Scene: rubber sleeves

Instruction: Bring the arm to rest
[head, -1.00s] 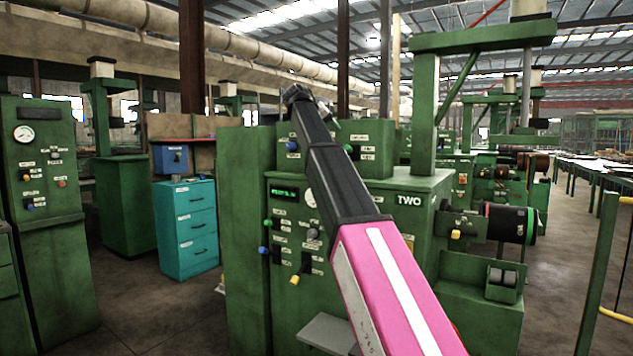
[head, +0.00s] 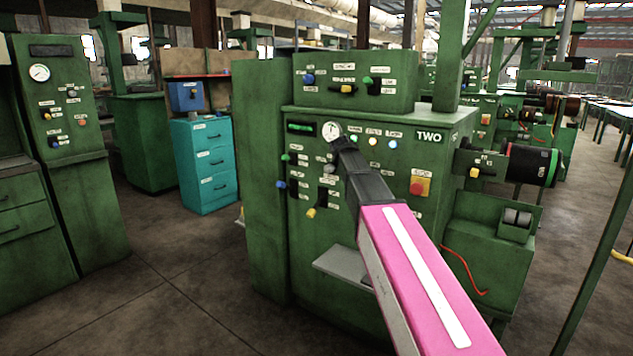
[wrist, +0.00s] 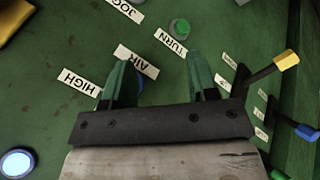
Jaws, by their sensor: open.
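My gripper (wrist: 158,75) shows in the wrist view with its two green fingers apart and nothing between them. It faces a green panel with labels that read HIGH, AIR, TURN and JOG. A blue knob is partly hidden behind the left finger. I cannot tell how far the fingertips are from the panel. In the head view my arm (head: 415,270), pink with a white stripe and a dark end, reaches up from the lower right. Its dark far end overlaps the front of the green machine marked TWO (head: 340,255), just below a round gauge (head: 332,131). The fingers are not clear there.
The machine's upper panel (head: 350,83) carries several knobs. A grey shelf (head: 345,266) juts from its front; a red stop button (head: 420,186) is right of my arm. A teal drawer cabinet (head: 203,165) and green cabinet (head: 75,200) stand left. Open floor (head: 180,300) lies front left.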

